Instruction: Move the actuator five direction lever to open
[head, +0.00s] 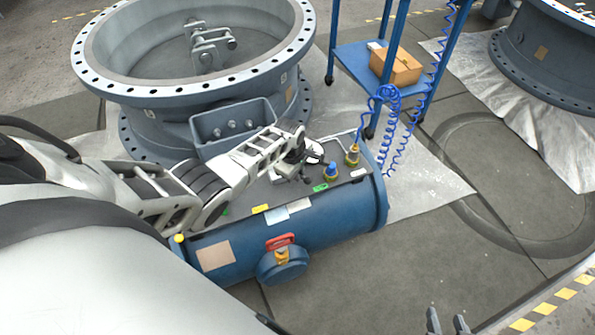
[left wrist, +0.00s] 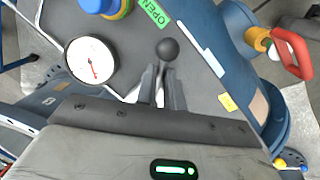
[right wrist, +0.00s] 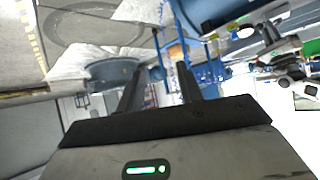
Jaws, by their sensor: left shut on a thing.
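The blue horizontal actuator cylinder (head: 330,222) lies in the middle of the head view, with a dark grey panel on top. My left gripper (left wrist: 162,88) is shut on the direction lever, whose black ball knob (left wrist: 167,48) sticks out just beyond the fingertips. In the head view the left gripper (head: 293,160) is over the panel and hides most of the lever. A green OPEN label (left wrist: 154,12) is on the panel near the knob; it also shows in the head view (head: 320,188). My right gripper (right wrist: 160,88) is open and empty, away from the actuator; its fingertips (head: 447,322) show at the bottom edge.
A white gauge (left wrist: 90,60) stands on the panel beside the left gripper. A red handle (head: 280,242) is on the cylinder's front. Blue coiled hoses (head: 388,98) rise from the panel's right end. A large flanged valve body (head: 200,110) stands behind. Floor on the right is clear.

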